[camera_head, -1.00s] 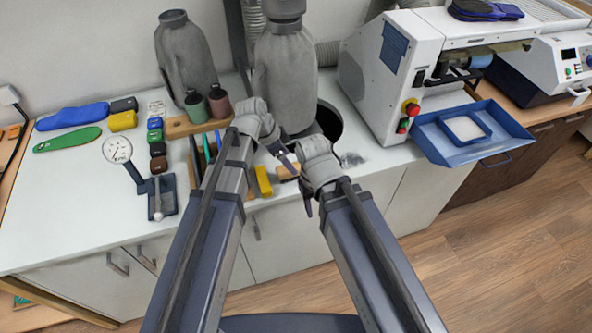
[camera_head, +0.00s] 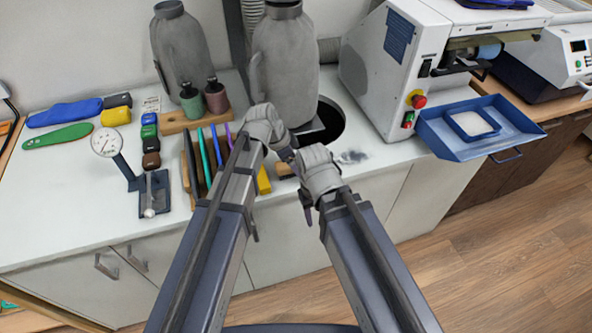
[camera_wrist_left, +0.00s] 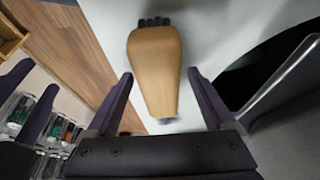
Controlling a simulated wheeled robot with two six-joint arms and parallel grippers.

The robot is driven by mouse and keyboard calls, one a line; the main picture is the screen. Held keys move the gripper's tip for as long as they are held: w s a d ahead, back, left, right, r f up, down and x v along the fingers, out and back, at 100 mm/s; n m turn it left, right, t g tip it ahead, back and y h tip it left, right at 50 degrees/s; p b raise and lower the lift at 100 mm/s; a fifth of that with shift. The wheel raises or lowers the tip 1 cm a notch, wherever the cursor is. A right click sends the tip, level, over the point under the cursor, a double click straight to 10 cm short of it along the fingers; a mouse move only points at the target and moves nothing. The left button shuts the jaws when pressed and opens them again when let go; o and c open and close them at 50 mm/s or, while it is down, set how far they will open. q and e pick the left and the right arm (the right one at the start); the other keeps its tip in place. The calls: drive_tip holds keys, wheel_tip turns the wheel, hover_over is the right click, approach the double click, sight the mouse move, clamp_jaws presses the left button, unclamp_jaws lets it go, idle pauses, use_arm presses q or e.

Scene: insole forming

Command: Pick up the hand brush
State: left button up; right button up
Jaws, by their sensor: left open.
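The hand brush (camera_wrist_left: 155,70) has a tan wooden body with dark bristles at its far end. In the left wrist view it lies between the two spread fingers of my left gripper (camera_wrist_left: 160,74), with gaps on both sides. In the head view only a small tan part of the brush (camera_head: 285,170) shows on the counter, beside my left gripper (camera_head: 287,156); the rest is hidden by the arms. My right gripper (camera_head: 306,204) hangs near the counter's front edge and is empty. Its two fingers also show apart at the left of the left wrist view (camera_wrist_left: 27,98).
A rack (camera_head: 187,160) with colored tools and a yellow block (camera_head: 264,182) stand left of the brush. A dark round hole (camera_head: 326,124) and a grey canister (camera_head: 285,70) are behind. A machine with a blue tray (camera_head: 475,145) is at right. A dial gauge (camera_head: 107,142) stands at left.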

use_arm(q)
drive_tip(key=shift+f, duration=0.2)
idle(0.5)
clamp_jaws()
idle(0.7)
